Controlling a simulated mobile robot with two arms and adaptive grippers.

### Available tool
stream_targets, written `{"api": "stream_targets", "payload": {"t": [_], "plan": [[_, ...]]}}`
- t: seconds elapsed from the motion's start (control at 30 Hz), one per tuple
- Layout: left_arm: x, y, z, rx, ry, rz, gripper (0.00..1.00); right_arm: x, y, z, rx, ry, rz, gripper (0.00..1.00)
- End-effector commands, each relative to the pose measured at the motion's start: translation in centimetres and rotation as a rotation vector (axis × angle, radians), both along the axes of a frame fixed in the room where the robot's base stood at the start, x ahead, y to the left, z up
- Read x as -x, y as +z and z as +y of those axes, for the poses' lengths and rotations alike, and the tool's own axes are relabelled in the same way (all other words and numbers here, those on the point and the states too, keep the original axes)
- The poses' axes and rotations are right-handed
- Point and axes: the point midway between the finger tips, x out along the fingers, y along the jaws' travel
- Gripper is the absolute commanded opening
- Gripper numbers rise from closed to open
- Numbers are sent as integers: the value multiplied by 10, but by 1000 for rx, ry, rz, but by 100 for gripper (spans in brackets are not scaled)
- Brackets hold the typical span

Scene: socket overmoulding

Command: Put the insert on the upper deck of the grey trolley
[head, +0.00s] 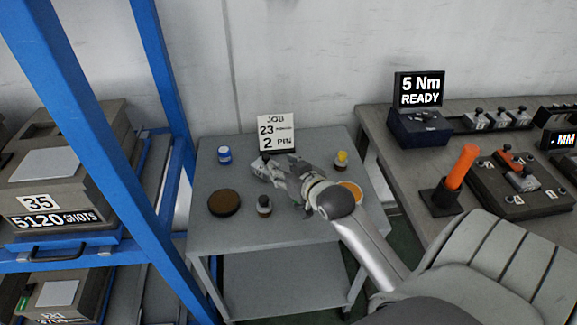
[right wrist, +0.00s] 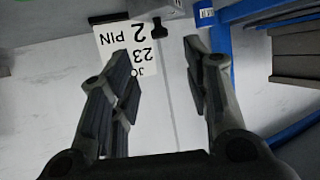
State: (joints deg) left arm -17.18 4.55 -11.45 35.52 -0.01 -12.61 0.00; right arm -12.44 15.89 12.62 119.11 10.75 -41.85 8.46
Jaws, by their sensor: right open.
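The grey trolley (head: 215,240) stands in the middle of the head view, with several things on its upper deck. A small dark piece (head: 265,156) stands on that deck by the job card; it shows as a black knob shape in the right wrist view (right wrist: 160,27). It may be the insert, but I cannot tell. My right gripper (head: 274,167) is over the deck, its fingers pointing toward the back. In the right wrist view it is open and empty (right wrist: 158,52), with the dark piece beyond the gap between its fingertips. My left gripper is out of view.
On the deck are a blue jar (head: 224,155), a brown disc (head: 224,202), a dark bottle (head: 264,205), a yellow-topped bottle (head: 341,158), an orange-topped round thing (head: 352,190) and the job card (head: 276,133). A blue rack (head: 100,130) stands left, a workbench (head: 385,125) right.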

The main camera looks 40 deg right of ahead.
Motion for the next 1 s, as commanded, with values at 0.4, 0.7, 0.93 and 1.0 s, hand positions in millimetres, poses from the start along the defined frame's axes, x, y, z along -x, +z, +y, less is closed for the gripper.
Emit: {"api": "stream_targets", "payload": {"t": [0.4,0.7,0.93,1.0], "plan": [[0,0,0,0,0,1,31,20,9,3,-1,0,-1,44],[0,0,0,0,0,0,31,19,8,3,-1,0,0,44],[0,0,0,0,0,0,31,20,7,4,-1,1,4,44],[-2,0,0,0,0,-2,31,23,2,8,-1,7,22,44]]}}
